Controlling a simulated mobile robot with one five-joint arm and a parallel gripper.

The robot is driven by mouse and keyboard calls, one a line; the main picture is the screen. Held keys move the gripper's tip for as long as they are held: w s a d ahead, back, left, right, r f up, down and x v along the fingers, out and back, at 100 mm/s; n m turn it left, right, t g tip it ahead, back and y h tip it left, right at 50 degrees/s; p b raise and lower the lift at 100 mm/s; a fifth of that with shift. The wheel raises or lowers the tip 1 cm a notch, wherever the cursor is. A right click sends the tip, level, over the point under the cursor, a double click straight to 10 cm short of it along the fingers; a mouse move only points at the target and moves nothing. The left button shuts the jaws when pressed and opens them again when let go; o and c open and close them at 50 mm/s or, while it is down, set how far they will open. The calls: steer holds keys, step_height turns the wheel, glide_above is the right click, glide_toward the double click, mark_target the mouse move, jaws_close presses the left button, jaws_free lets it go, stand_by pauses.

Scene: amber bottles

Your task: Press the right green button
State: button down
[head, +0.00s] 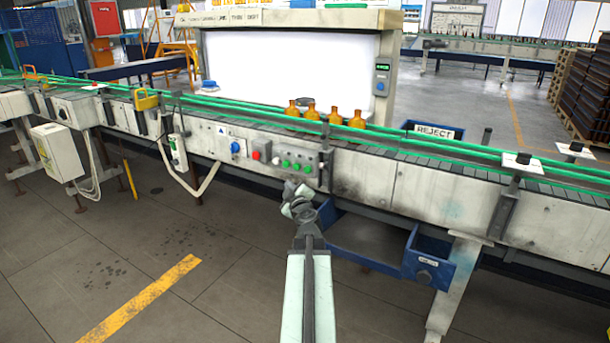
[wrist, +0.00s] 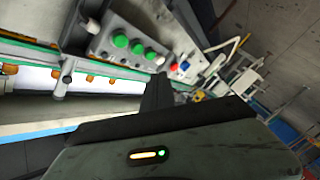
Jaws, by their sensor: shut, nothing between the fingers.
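A grey control panel (head: 290,158) on the front of the conveyor carries a row of green buttons. The right green button (head: 308,168) is at the right end of the row in the head view. In the wrist view the picture is turned around, and this button (wrist: 120,40) looks like the largest green one, at the row's left end. My gripper (head: 293,190) is shut and empty, just below the panel in the head view. In the wrist view its dark fingers (wrist: 158,85) show below the buttons. A gap shows between fingertips and buttons; its depth is unclear.
A red button (head: 256,155) and a blue knob (head: 236,147) sit left of the green buttons. Amber bottles (head: 334,116) stand on the conveyor above. A blue bin (head: 430,262) hangs below at right. The floor at left is open.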

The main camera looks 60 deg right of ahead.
mark_target(308, 170)
steer(key=d, duration=0.8)
steer(key=shift+d, duration=0.35)
steer(key=shift+d, duration=0.1)
stand_by(1.8)
steer(key=shift+d, duration=0.35)
steer(key=shift+d, duration=0.45)
stand_by(0.5)
stand_by(0.3)
steer(key=shift+a, duration=0.9)
